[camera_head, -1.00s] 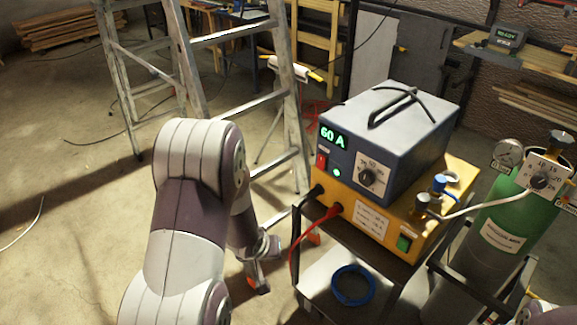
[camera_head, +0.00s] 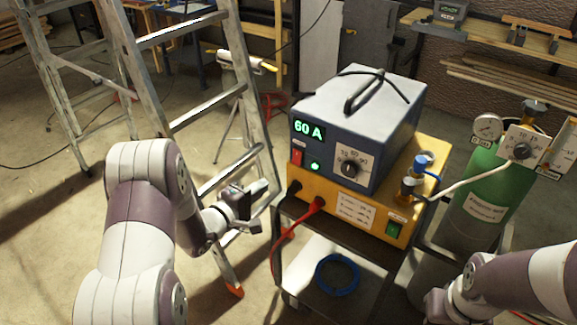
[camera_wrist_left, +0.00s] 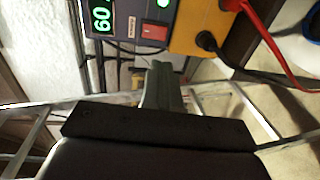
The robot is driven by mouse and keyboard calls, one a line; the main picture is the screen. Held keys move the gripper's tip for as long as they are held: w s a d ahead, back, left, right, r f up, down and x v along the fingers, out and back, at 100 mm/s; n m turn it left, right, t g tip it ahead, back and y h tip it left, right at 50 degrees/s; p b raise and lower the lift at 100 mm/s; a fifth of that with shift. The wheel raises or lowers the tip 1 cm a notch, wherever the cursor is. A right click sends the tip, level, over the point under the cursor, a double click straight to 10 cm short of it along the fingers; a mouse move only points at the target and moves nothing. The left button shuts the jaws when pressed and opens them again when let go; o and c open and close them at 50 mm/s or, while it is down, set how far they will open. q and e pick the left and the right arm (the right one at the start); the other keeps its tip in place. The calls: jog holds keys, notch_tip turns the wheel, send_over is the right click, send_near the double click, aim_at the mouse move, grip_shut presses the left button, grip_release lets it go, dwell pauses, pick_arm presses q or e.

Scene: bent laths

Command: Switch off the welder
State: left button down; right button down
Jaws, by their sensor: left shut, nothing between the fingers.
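The welder (camera_head: 391,136) is a blue-grey box with a top handle, on a yellow unit (camera_head: 366,212) on a cart. Its display (camera_head: 308,130) glows green with "60 A". Below it are a red rocker switch (camera_head: 297,157), a lit green lamp (camera_head: 315,165) and a dial (camera_head: 350,167). My left gripper (camera_head: 262,188) is shut and empty, left of the welder's front and lower than the red switch, apart from it. In the left wrist view, the shut fingers (camera_wrist_left: 162,78) point towards the red switch (camera_wrist_left: 154,31). My right arm shows at lower right; its fingers are not visible.
A stepladder (camera_head: 212,120) stands close behind my left gripper. A red cable (camera_head: 290,234) loops from the yellow unit's front. A green gas cylinder (camera_head: 490,202) with a gauge stands right of the cart. A blue cable coil (camera_head: 338,275) lies on the lower shelf.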

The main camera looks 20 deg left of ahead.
aim_at(296, 160)
pick_arm(q)
jog(key=x, duration=1.3)
jog(key=t+b, duration=0.1)
jog(key=b, duration=0.1)
jog(key=f+b, duration=0.1)
jog(key=b, duration=0.1)
jog(key=shift+w+f+t+h+b, duration=0.2)
jog(key=shift+t+h+b, duration=0.1)
jog(key=shift+t+b, duration=0.1)
jog(key=shift+r+p, duration=0.5)
jog(key=shift+r, duration=0.05)
